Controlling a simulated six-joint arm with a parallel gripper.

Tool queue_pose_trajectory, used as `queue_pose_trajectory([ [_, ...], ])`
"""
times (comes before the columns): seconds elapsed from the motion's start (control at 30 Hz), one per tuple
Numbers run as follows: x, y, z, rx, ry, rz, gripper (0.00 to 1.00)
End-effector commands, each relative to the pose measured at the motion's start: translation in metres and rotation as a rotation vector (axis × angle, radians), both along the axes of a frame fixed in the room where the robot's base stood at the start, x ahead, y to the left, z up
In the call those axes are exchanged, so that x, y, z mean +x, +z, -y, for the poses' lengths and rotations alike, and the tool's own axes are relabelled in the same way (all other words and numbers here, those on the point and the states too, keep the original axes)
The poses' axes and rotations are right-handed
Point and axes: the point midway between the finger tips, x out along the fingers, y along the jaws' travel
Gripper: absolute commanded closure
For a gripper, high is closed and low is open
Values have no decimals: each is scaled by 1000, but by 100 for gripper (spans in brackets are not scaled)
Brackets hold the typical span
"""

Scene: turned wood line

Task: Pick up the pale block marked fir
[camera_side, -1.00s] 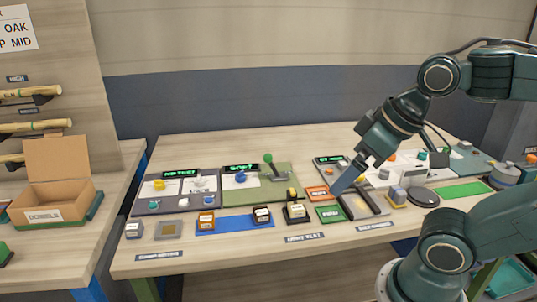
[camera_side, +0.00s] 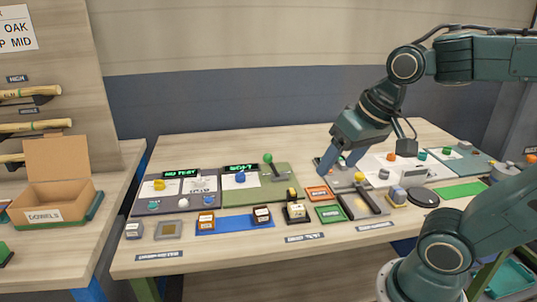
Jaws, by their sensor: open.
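A pale block (camera_side: 296,209) with a white label sits on a dark stand at the front middle of the bench; the print is too small to read, so I cannot tell if it says fir. Other labelled blocks are a brown one (camera_side: 206,219) and a dark brown one (camera_side: 261,214), both on the blue strip. A grey block (camera_side: 134,230) stands at the left end. My gripper (camera_side: 338,165) is open, with nothing visible between its blue fingers. It is above the back of the bench, behind and to the right of the pale block, and apart from it.
A green-knobbed lever (camera_side: 268,159) stands on the green panel left of my gripper. An orange pad (camera_side: 318,194) and a green pad (camera_side: 330,214) lie right of the pale block. The bench's front strip is mostly clear.

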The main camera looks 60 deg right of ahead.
Motion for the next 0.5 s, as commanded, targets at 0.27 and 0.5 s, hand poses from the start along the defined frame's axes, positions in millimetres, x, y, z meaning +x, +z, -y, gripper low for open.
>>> queue_pose_trajectory([
  [0.27, 38, -9, 18, 148, -435, -88, 36],
  [0.5, 70, -24, 38, 254, -826, -152, 36],
])
